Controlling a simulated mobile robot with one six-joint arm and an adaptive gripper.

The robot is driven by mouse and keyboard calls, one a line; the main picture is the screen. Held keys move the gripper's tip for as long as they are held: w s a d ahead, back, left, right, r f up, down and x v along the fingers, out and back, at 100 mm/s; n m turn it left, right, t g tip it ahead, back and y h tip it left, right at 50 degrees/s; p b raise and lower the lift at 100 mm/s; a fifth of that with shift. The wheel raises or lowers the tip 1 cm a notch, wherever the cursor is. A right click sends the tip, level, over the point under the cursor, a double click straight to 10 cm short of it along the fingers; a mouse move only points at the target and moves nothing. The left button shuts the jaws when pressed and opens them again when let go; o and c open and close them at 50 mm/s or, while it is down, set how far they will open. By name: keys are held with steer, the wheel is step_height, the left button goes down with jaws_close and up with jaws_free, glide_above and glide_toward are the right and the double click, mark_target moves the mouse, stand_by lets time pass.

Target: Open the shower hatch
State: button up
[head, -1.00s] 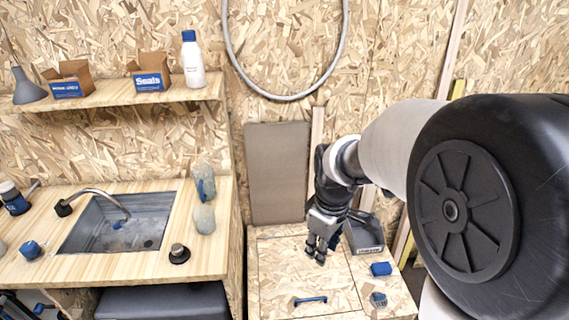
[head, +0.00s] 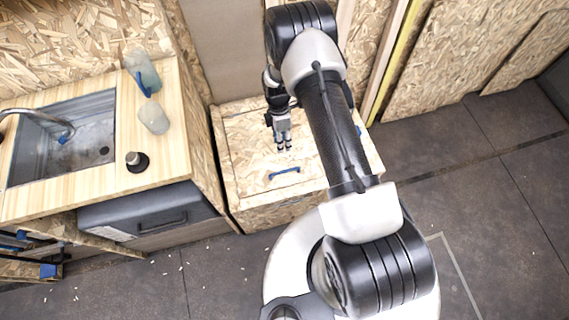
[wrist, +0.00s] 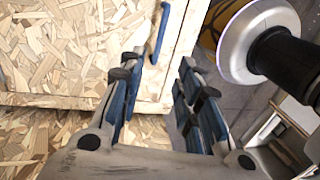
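The hatch (head: 246,160) is a chipboard panel set in the top of a low chipboard box, outlined by a thin dark seam. Its blue bar handle (head: 285,173) lies near the front edge. My gripper (head: 284,147) points down over the panel, just behind the handle. In the wrist view the handle (wrist: 158,36) shows at the top, beyond the fingertips and apart from them. My gripper (wrist: 158,80) is open there, with a clear gap and nothing between its fingers. My arm hides the right part of the box top.
A wooden counter (head: 98,178) with a sink (head: 80,140) stands left of the box. Bottles (head: 152,118) and a dark-capped item (head: 137,161) stand on it. A grey case (head: 150,212) sits below. Dark floor (head: 490,190) is open to the right.

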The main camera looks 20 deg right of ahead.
steer(key=b, duration=0.5)
glide_above(285, 167)
steer(key=s+a, duration=0.1)
steer(key=s, duration=0.2)
step_height(285, 167, down, 16)
steer(key=shift+w+r, duration=0.1)
steer(key=shift+r, duration=0.05)
steer(key=shift+c, duration=0.3)
jaws_close()
